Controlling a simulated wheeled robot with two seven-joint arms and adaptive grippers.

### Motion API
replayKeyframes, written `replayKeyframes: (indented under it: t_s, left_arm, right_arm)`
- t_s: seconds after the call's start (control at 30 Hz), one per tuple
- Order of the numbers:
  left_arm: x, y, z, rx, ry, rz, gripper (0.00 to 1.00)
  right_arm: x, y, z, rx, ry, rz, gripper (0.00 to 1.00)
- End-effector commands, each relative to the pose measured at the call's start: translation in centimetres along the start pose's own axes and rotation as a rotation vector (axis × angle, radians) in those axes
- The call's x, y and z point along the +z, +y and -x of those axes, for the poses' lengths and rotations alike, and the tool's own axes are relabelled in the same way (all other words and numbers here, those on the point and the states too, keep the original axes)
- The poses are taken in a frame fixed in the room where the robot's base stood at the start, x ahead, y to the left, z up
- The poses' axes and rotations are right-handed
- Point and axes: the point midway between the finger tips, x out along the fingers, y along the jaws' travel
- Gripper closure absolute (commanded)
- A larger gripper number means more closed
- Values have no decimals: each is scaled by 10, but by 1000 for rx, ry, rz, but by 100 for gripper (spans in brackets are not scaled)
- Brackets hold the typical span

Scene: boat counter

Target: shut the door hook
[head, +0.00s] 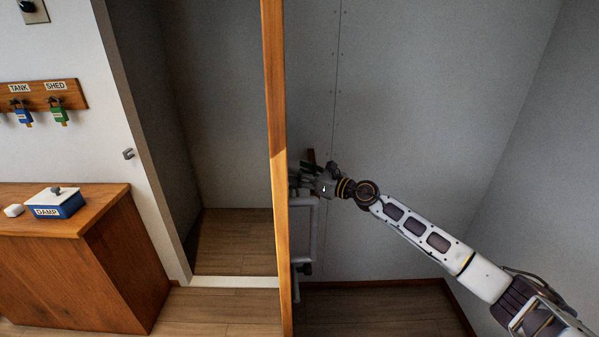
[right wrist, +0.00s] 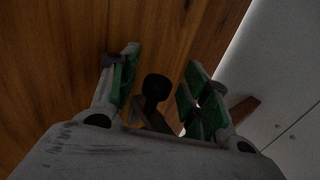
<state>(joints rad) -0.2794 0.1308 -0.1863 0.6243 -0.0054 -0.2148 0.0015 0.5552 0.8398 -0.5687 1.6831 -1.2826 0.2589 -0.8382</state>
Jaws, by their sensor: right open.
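The wooden door (head: 274,130) stands open and shows nearly edge-on in the head view. Its broad wooden face (right wrist: 60,60) fills the left of the right wrist view. My right gripper (head: 297,180) is at the door's right-hand side, partly hidden by its edge. In the right wrist view its green-padded fingers (right wrist: 158,92) are open, on either side of a dark round-ended knob (right wrist: 156,86). The knob appears to belong to the door hook; I cannot tell whether the fingers touch it. A small metal catch (head: 128,154) is on the white door frame. My left gripper is not in view.
A wooden cabinet (head: 105,265) stands at left with a blue-and-white box (head: 54,203) on top. A key rack (head: 60,93) hangs above. The doorway has a pale sill (head: 235,282). Grey walls enclose the right side.

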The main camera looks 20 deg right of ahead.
Motion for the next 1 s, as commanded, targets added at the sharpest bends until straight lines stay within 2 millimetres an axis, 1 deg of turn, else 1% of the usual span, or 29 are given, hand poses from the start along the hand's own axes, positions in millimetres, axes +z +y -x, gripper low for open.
replayKeyframes:
  t_s: [0.13, 0.47, 0.8, 0.83, 1.0]
  left_arm:
    - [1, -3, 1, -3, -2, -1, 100]
    - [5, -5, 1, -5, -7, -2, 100]
    - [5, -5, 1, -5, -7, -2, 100]
    - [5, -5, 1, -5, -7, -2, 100]
    - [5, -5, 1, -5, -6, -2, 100]
  right_arm:
    - [0, 0, -6, 0, 0, 0, 53]
    - [0, 0, -6, 1, 1, 0, 53]
    - [0, 0, -6, 1, 1, 0, 97]
    - [0, 0, -6, 0, 1, 0, 100]
    - [0, 0, -6, 0, 1, 0, 100]
